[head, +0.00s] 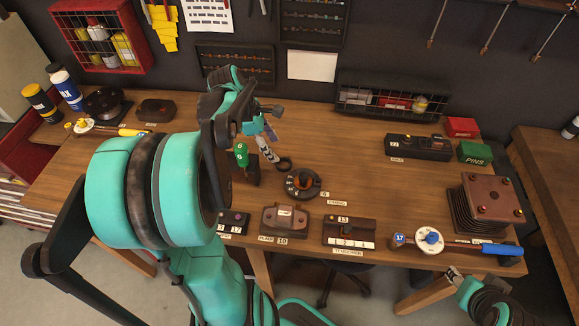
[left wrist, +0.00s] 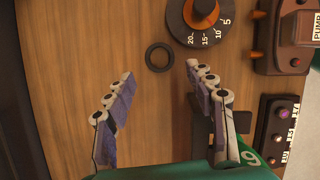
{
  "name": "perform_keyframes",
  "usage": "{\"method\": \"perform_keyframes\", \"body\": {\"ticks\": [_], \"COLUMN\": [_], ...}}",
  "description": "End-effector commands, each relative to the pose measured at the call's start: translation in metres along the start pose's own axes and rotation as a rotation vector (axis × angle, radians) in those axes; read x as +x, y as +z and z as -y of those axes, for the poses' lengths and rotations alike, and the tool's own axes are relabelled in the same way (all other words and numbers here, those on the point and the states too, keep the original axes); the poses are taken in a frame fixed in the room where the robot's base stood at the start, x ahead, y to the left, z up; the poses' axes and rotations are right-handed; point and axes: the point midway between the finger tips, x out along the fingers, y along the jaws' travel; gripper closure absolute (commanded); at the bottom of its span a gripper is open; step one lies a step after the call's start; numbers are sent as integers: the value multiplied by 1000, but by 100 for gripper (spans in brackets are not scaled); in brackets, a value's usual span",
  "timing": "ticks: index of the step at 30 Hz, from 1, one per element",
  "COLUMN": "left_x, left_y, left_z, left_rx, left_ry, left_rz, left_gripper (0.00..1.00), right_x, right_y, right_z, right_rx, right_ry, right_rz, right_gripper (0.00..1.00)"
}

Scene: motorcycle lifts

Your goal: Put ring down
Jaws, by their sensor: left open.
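A small black ring (left wrist: 158,57) lies flat on the wooden workbench, beside the round dial with an orange centre (left wrist: 203,14). It also shows in the head view (head: 285,164). My left gripper (left wrist: 159,72) is open, with one finger on each side of the view and nothing between them. The ring lies just beyond the fingertips, apart from both fingers as seen. In the head view my left gripper (head: 271,133) is over the bench, close to the ring. My right gripper (head: 455,274) is at the lower right, and its fingers are too small to read.
A green part marked 6 (head: 241,156) stands left of the ring. Along the front edge are a pump box (head: 284,218), a switch box (head: 349,232) and a blue-handled tool (head: 490,250). A finned block (head: 490,205) stands at the right. The bench's middle right is clear.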

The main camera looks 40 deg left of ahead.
Motion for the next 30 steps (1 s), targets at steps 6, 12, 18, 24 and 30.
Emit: {"method": "perform_keyframes", "body": {"ticks": [6,12,18,24,30], "left_x": [13,34,60,82,81], "left_y": [-13,-12,-13,-12,-12], "left_z": [-7,-6,-3,-3,-3], "left_rx": [-112,-108,-107,-107,-107], "left_ry": [-17,-16,-15,-15,-15], "left_rz": [19,17,17,17,16], "left_gripper": [45,45,45,45,48], "right_x": [6,12,23,30,28], "right_y": [4,8,16,21,20], "right_z": [0,0,0,0,0], "right_rx": [0,0,0,0,0], "right_ry": [0,0,0,0,0], "right_rz": [0,0,0,0,0], "right_gripper": [60,60,60,60,60]}}
